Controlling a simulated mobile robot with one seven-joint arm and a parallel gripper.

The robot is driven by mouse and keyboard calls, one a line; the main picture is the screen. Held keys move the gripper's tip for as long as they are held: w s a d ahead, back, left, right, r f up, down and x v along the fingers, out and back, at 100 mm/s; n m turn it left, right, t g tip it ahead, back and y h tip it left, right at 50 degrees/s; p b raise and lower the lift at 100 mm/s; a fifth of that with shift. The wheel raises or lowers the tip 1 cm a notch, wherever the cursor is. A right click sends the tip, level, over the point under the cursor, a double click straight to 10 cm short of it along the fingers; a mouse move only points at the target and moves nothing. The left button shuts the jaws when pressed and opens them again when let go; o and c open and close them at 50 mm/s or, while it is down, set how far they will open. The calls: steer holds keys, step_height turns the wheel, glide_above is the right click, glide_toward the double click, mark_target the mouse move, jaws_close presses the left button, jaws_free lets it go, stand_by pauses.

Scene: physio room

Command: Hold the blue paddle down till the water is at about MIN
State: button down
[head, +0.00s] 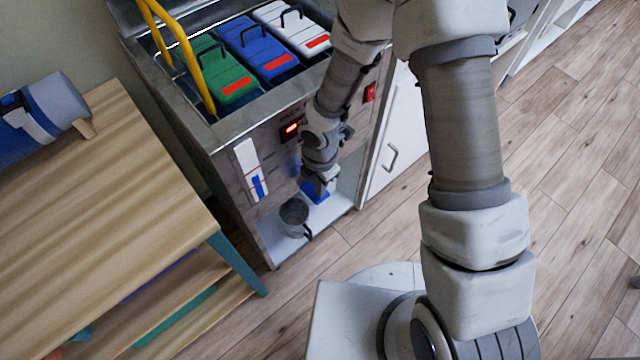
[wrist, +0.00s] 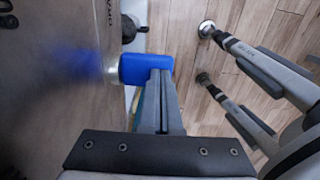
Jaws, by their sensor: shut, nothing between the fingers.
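The blue paddle (head: 321,190) sticks out low on the steel front of the tank (head: 215,150). In the wrist view the paddle (wrist: 143,68) joins a short metal stem at the panel. My gripper (head: 318,178) is shut and empty. Its fingertips (wrist: 160,74) overlap the paddle's outer end; whether they press it is unclear. The white level gauge (head: 246,160) on the tank front has red marks and a blue column in its lower part; its lettering is too small to read. A grey bucket (head: 294,213) stands below the panel; its contents and any water stream cannot be made out.
Green (head: 222,75), blue (head: 258,48) and white (head: 293,28) packs sit in the tank, beside a yellow rail (head: 190,60). A red-lit display (head: 291,128) is on the front. A wooden table (head: 100,200) stands at left. Wood floor (head: 570,190) is open at right.

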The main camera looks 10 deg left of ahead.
steer(key=shift+s+d+f+b, duration=0.2)
steer(key=shift+f+b, duration=0.3)
steer(key=shift+f, duration=0.1)
steer(key=shift+s+d+f+b, duration=0.2)
steer(key=shift+f+b, duration=0.25)
steer(key=shift+f, duration=0.15)
steer(key=shift+r, duration=0.15)
stand_by(6.7)
